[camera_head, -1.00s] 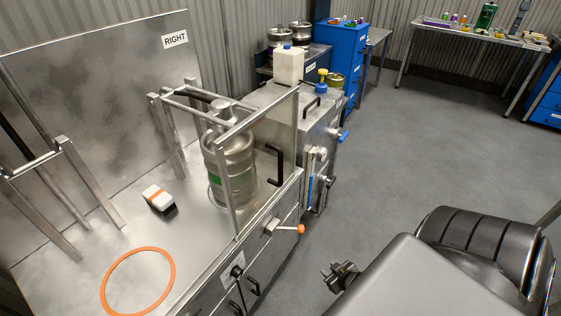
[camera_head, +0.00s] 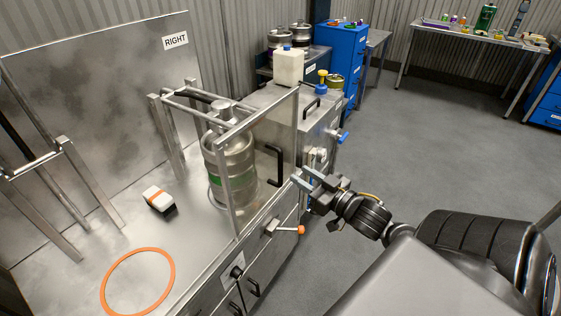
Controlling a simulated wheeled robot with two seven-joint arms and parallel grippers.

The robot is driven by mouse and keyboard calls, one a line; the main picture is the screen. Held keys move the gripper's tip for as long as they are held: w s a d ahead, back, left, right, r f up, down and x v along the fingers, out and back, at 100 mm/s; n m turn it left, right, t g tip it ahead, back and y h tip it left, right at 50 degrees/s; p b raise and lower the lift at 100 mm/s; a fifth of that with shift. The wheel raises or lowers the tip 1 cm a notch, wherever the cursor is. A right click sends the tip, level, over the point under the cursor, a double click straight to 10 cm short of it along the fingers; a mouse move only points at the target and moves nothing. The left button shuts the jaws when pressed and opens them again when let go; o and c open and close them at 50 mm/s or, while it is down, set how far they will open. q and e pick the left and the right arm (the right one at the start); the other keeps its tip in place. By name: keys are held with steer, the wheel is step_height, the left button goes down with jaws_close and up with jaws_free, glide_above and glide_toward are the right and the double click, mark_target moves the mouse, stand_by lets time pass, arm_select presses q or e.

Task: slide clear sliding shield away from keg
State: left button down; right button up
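The keg (camera_head: 230,170) is a steel barrel with a green band, standing upright on the metal worktop. The clear sliding shield (camera_head: 265,150) is a see-through panel in a metal frame in front of the keg, with a black handle (camera_head: 274,167) on its right part. My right gripper (camera_head: 302,180) is just right of the shield's frame and the handle, pointing left. Its two fingers look apart with nothing between them. From this view I cannot tell whether it touches the frame. My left gripper is not in view.
An orange ring (camera_head: 138,283) and a small white and orange block (camera_head: 158,198) lie on the worktop. An orange-tipped lever (camera_head: 300,230) sticks out from the bench front. A white jug (camera_head: 289,66) stands on the machine behind. The grey floor on the right is clear.

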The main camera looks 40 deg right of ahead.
mark_target(282, 163)
steer(key=w, duration=0.5)
steer(key=w+p, duration=0.1)
steer(key=w, duration=0.2)
steer(key=shift+w+a, duration=0.3)
steer(key=shift+a, duration=0.1)
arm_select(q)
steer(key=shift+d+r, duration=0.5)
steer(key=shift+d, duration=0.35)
arm_select(e)
steer(key=shift+w, duration=0.2)
